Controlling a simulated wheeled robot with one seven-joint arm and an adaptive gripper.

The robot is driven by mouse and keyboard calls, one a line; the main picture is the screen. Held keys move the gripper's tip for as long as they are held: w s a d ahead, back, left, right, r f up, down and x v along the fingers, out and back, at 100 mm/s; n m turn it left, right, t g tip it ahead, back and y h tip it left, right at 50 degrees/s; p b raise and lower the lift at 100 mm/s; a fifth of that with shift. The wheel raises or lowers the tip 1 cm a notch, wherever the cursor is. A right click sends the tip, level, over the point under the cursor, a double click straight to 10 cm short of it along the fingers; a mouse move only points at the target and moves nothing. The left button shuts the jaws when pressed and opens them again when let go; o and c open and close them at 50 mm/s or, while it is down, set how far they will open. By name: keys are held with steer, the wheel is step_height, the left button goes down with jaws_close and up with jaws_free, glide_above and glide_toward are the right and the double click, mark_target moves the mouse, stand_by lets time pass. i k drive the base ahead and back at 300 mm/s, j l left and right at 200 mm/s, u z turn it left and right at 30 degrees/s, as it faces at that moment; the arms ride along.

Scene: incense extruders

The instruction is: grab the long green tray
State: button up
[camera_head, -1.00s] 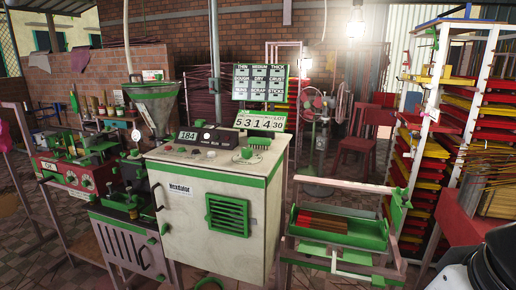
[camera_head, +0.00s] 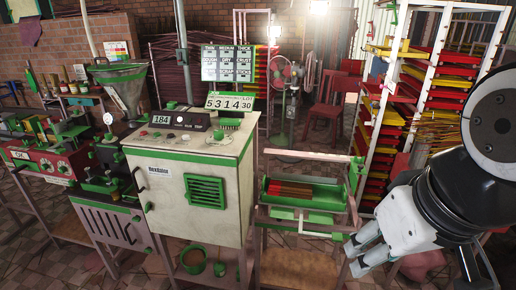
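The long green tray (camera_head: 310,203) lies on a wooden-framed stand at centre right, with brown and red incense sticks in it. My gripper (camera_head: 354,257) has come in at the lower right, pale grey, with its two fingers apart and pointing left. It is to the right of the tray and lower in the picture, apart from it, and nothing shows between the fingers.
The stand's frame (camera_head: 305,156) rises around the tray. A cream and green machine (camera_head: 165,213) stands close on its left. A tall rack (camera_head: 432,60) of red and yellow trays stands behind my arm on the right. A red chair (camera_head: 330,105) is behind.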

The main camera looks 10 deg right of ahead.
mark_target(298, 194)
steer(key=i+l, duration=0.25)
steer(key=i, duration=0.15)
steer(key=i+l, duration=0.25)
steer(key=i, duration=0.15)
